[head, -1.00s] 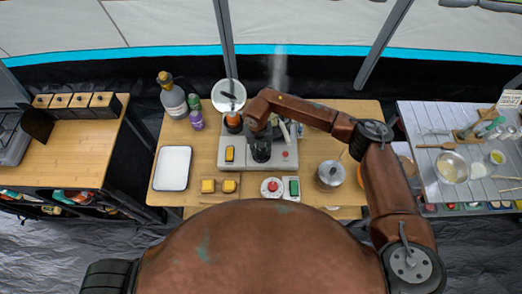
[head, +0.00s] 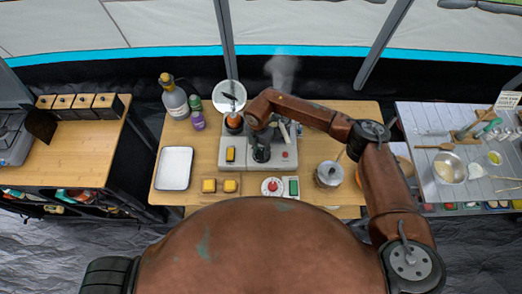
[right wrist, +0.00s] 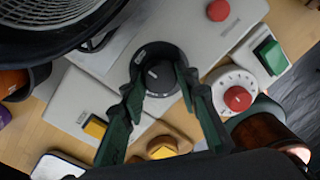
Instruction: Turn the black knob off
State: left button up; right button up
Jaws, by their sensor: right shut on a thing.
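The black knob (right wrist: 157,77) is round with a white mark on top and sits on a dark round base on the grey stove panel (right wrist: 210,50). My right gripper (right wrist: 159,86) is shut on the knob, one finger on each side of it. In the head view the right gripper (head: 261,153) reaches down onto the front middle of the grey stove (head: 233,160) and hides the knob. My left gripper is not in view.
A yellow switch (head: 230,154) is left of the gripper; a red button (head: 285,155) is right of it. In front are yellow buttons (head: 209,186), a red dial (head: 272,187) and a green switch (head: 294,187). A pot (head: 328,174) stands at right, a white tray (head: 174,168) at left.

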aim_at(260, 151)
dwell(0.5)
jog(key=o, duration=1.2)
jog(key=shift+c, duration=0.2)
jog(key=shift+r, duration=0.1)
notch_tip(260, 151, up, 12)
jog(key=shift+w+a, duration=0.2)
jog(key=shift+a, duration=0.1)
